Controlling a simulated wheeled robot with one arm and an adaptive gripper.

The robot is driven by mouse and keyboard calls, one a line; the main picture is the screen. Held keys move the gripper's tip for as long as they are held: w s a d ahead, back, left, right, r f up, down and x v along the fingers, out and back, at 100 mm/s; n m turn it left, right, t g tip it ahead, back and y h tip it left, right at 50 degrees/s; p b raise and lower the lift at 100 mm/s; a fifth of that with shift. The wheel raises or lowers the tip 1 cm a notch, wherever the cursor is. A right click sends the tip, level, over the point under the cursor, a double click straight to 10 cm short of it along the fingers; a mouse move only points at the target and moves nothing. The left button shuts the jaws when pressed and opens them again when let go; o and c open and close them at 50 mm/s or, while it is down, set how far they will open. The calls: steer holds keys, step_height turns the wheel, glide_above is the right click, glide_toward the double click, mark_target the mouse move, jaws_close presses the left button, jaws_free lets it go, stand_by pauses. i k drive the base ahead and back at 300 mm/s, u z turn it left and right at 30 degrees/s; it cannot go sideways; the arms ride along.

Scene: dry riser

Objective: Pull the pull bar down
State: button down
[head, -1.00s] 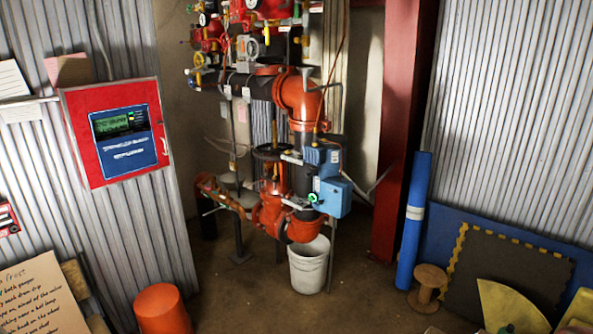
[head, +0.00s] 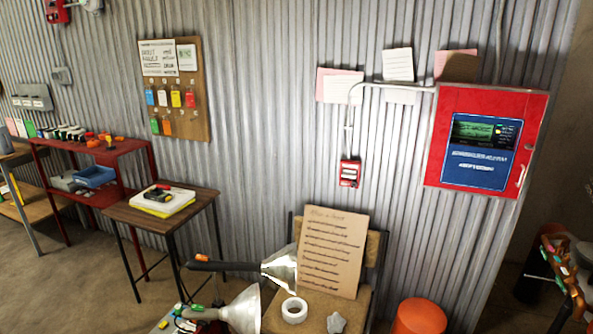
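A small red pull station (head: 350,173) is fixed to the corrugated metal wall, right of the middle of the head view. A pale bar (head: 349,173) shows on its front; it is too small to tell its exact position. A conduit (head: 348,125) runs up from the box and across to the large red panel. Nothing touches the station. My gripper is not in view.
A red alarm panel (head: 485,140) hangs right of the station. Below stands a chair (head: 375,250) bearing a handwritten card (head: 332,252) and a tape roll (head: 294,310). An orange bucket (head: 419,317) stands beside it. A small table (head: 135,217) stands left, with bare floor in front.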

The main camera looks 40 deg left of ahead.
mark_target(347, 173)
steer(key=u, duration=1.05)
steer(key=i, duration=0.9)
steer(key=u, duration=1.05)
steer(key=i, duration=1.05)
steer(key=u, duration=0.25)
